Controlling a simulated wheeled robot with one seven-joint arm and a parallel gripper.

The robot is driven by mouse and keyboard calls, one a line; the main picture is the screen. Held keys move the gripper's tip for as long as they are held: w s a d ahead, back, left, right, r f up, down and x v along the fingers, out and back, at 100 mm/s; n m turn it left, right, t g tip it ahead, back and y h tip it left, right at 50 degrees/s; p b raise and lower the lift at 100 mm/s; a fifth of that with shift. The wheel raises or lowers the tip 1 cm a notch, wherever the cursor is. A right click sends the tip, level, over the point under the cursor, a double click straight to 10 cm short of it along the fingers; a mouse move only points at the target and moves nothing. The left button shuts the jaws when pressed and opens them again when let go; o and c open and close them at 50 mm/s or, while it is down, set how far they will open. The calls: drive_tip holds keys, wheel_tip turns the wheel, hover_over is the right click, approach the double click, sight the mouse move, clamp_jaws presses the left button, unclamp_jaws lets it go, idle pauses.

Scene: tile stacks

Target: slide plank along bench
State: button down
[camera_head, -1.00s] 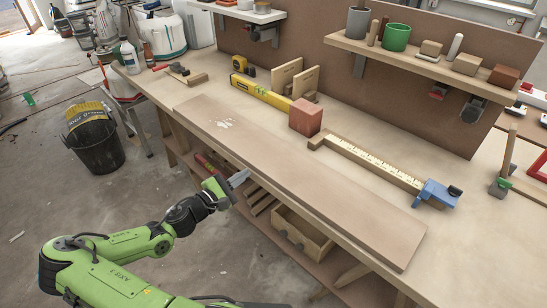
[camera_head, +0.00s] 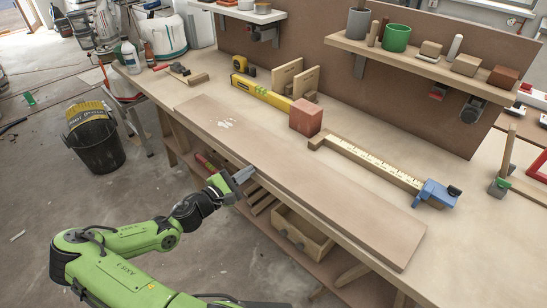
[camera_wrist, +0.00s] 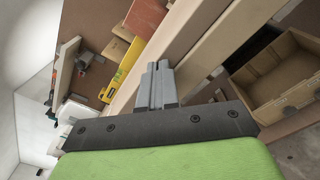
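The plank (camera_head: 330,198) is a long, flat brown board lying along the front of the bench (camera_head: 372,150). Pale marks show near its left end. My gripper (camera_head: 249,171) is at the plank's front long edge, left of the plank's middle. Its fingertips are at or just beside that edge; I cannot tell whether they touch. In the wrist view my gripper's grey fingers (camera_wrist: 157,72) are close together with nothing seen between them.
A red block (camera_head: 306,117), a yellow level (camera_head: 262,93) and a wooden bar with a blue clamp (camera_head: 436,193) lie behind the plank. A drawer (camera_head: 301,236) sits below the bench front. A black bucket (camera_head: 94,141) stands on the floor at left.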

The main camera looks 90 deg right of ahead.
drive_tip(key=shift+v, duration=2.85)
drive_tip(key=p+v, duration=0.3)
drive_tip(key=v, duration=1.3)
